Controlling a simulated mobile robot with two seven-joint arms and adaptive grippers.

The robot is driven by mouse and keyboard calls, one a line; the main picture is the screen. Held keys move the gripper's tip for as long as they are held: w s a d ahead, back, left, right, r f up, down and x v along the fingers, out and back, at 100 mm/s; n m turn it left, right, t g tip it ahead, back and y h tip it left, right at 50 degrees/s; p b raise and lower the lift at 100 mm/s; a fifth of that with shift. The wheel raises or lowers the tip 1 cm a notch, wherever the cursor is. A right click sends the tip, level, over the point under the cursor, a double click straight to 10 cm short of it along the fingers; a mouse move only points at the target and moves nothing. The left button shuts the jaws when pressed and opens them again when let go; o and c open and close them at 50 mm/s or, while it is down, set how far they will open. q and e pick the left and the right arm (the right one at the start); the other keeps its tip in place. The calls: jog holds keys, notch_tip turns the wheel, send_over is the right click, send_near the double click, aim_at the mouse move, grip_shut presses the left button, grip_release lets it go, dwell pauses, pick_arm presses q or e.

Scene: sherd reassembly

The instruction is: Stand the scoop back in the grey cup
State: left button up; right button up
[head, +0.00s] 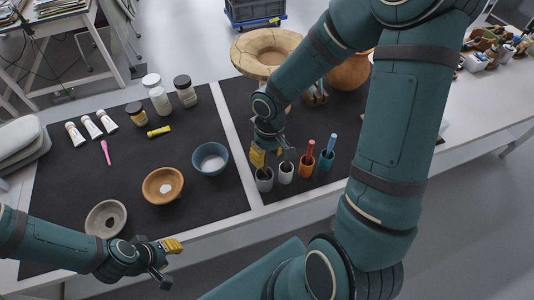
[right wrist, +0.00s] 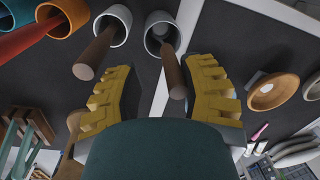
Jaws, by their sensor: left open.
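The grey cup (head: 264,182) stands near the front edge of the dark mat, at the left end of a row of cups. In the right wrist view the grey cup (right wrist: 154,42) has a brown-handled tool (right wrist: 174,76) standing tilted in it, which looks like the scoop; its head is mostly hidden inside. My right gripper (head: 270,155) is above this cup. In the right wrist view its yellow fingers (right wrist: 160,95) are apart, with the handle end between them, closer to the right finger. My left gripper (head: 172,262) is open and empty at the table's front edge.
Close beside stand a white cup (head: 286,176) with a brown-handled tool, an orange cup (head: 326,167) and a blue cup (right wrist: 8,22) with handles in them. Bowls, including a blue one (head: 210,159), lie left. A large clay vessel (head: 262,50) stands behind.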

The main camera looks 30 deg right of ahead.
jog(key=shift+r, duration=0.1)
notch_tip(320, 180, up, 10)
dwell(0.6)
dwell(0.7)
